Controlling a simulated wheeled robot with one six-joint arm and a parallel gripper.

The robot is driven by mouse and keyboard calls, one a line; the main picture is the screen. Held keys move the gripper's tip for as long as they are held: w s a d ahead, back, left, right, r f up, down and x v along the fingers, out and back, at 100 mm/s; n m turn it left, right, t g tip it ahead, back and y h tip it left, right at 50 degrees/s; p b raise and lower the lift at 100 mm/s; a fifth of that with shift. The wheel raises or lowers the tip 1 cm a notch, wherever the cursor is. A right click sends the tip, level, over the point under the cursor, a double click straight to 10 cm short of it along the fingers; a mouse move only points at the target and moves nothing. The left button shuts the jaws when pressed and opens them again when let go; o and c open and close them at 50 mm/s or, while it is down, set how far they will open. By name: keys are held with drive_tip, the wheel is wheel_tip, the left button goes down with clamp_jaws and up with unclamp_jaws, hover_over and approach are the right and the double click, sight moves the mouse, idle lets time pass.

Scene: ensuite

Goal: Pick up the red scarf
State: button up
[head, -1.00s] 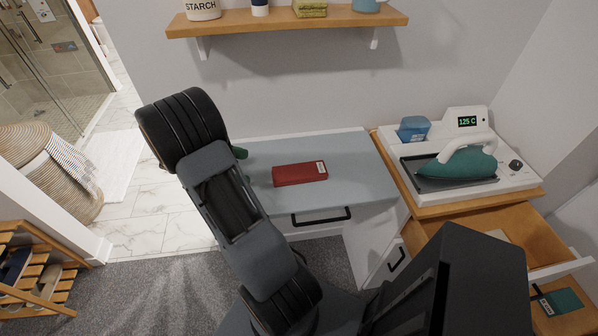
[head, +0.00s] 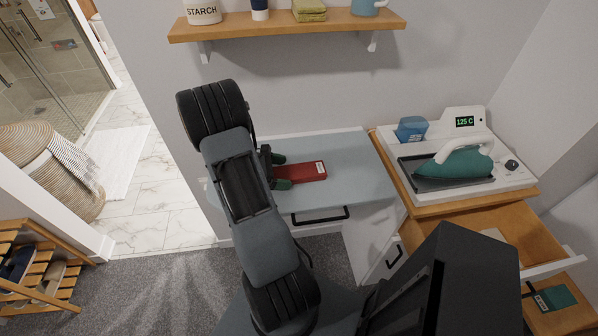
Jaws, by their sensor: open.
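The red scarf (head: 305,172) lies folded as a flat block with a small white label on the pale blue-grey top of the white cabinet (head: 352,165). My gripper (head: 281,171) is at the scarf's left end, its two green-tipped fingers spread apart, one on the far side and one on the near side. The scarf's left end lies between or just under the fingers. I cannot tell whether the fingers touch it. My arm hides the left part of the cabinet top.
A steam iron (head: 466,162) rests on a white station (head: 510,178) on a wooden cabinet at right, with an open drawer (head: 480,232) below. A wooden shelf (head: 290,24) with a starch tin (head: 203,10) hangs above. The cabinet top right of the scarf is clear.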

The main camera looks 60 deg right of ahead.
drive_tip(key=shift+s+d+f, duration=0.3)
drive_tip(key=shift+s+d, duration=0.05)
drive_tip(key=shift+s, duration=0.15)
drive_tip(key=c, duration=0.9)
drive_tip(key=shift+c, duration=0.3)
drive_tip(key=shift+r, duration=0.2)
